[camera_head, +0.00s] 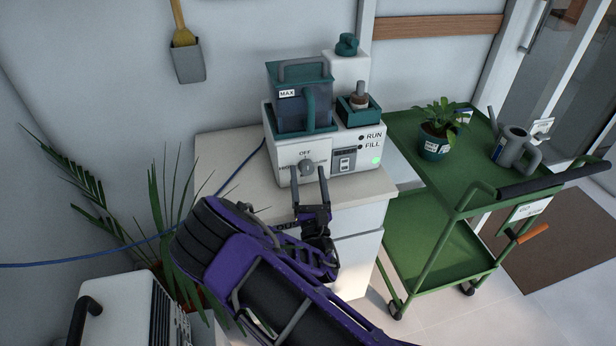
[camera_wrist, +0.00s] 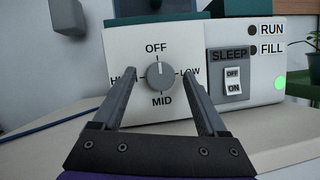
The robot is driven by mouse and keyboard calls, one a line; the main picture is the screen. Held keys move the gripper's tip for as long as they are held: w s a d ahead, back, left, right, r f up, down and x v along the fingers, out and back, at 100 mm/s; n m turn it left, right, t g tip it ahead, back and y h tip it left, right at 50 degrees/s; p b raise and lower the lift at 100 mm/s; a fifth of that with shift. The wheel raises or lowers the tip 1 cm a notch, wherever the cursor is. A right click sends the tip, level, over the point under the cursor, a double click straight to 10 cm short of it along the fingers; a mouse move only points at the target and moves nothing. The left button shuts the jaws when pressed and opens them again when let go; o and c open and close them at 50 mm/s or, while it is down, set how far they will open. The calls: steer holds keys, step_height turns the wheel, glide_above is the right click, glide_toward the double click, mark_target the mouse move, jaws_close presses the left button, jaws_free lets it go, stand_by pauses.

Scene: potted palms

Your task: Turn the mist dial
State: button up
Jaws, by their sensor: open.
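The mist dial (camera_wrist: 160,75) is a round grey knob on the white front panel of the misting machine (camera_head: 287,152). Labels OFF, LOW, MID and HIGH surround it, and its pale pointer mark faces up toward OFF. The dial also shows in the head view (camera_head: 305,168). My gripper (camera_wrist: 160,82) is open, its two dark fingers on either side of the dial in the wrist view and covering part of the HIGH and LOW labels. In the head view my gripper (camera_head: 309,177) is just in front of the panel. I cannot tell whether the fingers touch the dial.
A SLEEP rocker switch (camera_wrist: 232,80) and a lit green lamp (camera_wrist: 281,84) are right of the dial. The machine stands on a white cabinet (camera_head: 225,150). A green cart (camera_head: 405,130) with a potted plant (camera_head: 437,130) and watering can (camera_head: 512,148) is at right. Palm fronds (camera_head: 160,200) are at left.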

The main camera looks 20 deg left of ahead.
jaws_close()
stand_by(0.3)
steer(key=shift+m, duration=0.4)
